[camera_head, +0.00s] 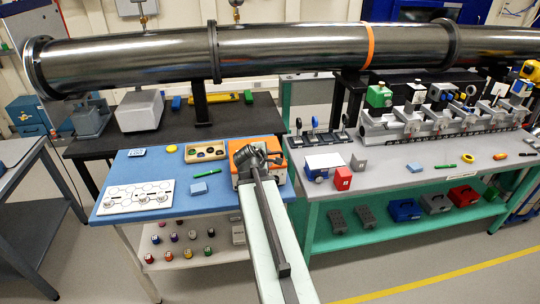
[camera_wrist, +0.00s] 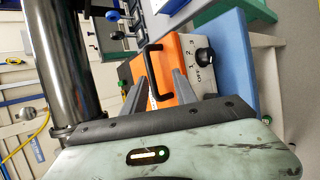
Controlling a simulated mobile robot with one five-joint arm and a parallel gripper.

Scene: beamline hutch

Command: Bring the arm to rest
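My arm reaches forward in the head view, and my gripper (camera_head: 250,157) is at the orange box (camera_head: 242,178) on the right end of the blue table. The orange box (camera_wrist: 180,68) lies just beyond the fingers, with a black handle (camera_wrist: 151,76) and a black knob marked OFF, 1, 2, 3 (camera_wrist: 205,56). I cannot tell whether the fingers touch the box. My arm hides part of the box in the head view.
A long dark metal pipe (camera_head: 290,47) runs across the back. The grey bench (camera_head: 400,172) at right holds optics and small boxes. Floor is open at lower right.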

